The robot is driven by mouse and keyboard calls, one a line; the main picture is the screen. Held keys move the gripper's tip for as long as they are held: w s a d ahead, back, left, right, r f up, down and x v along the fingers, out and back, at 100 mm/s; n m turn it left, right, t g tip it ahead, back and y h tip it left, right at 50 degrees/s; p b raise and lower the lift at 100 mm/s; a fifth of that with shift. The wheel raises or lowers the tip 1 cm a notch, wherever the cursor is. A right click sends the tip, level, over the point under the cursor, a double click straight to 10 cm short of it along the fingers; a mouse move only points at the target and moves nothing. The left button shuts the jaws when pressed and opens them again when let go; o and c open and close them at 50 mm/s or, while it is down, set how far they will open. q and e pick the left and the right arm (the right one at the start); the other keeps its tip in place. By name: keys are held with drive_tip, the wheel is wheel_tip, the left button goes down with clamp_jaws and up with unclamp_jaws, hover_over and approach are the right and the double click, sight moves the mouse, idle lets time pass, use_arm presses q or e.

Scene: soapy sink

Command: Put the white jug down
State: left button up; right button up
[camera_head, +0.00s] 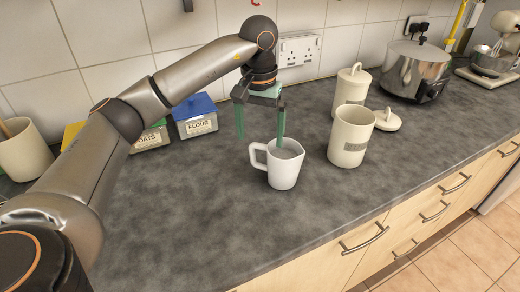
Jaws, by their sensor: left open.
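The white jug (284,168) stands upright on the dark grey worktop (210,210), its handle toward the left. My left gripper (261,142) points down just above and behind the jug and is open. Its two green fingers are wide apart with nothing held between them. The right finger's tip overlaps the jug's mouth in the picture; I cannot tell whether it is inside the rim or touching. The left finger hangs clear to the left of the handle. My right gripper is out of view.
An open cream canister (350,138) stands right of the jug, with its loose lid (388,120) beside it and a lidded canister (351,87) behind. A blue-lidded flour box (196,118) is at the left. A steel cooker (415,70) stands further right. The worktop in front is clear.

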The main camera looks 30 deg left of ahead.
use_arm(q)
wheel_tip(320, 180, up, 5)
drive_tip(key=shift+p, duration=0.35)
idle(0.4)
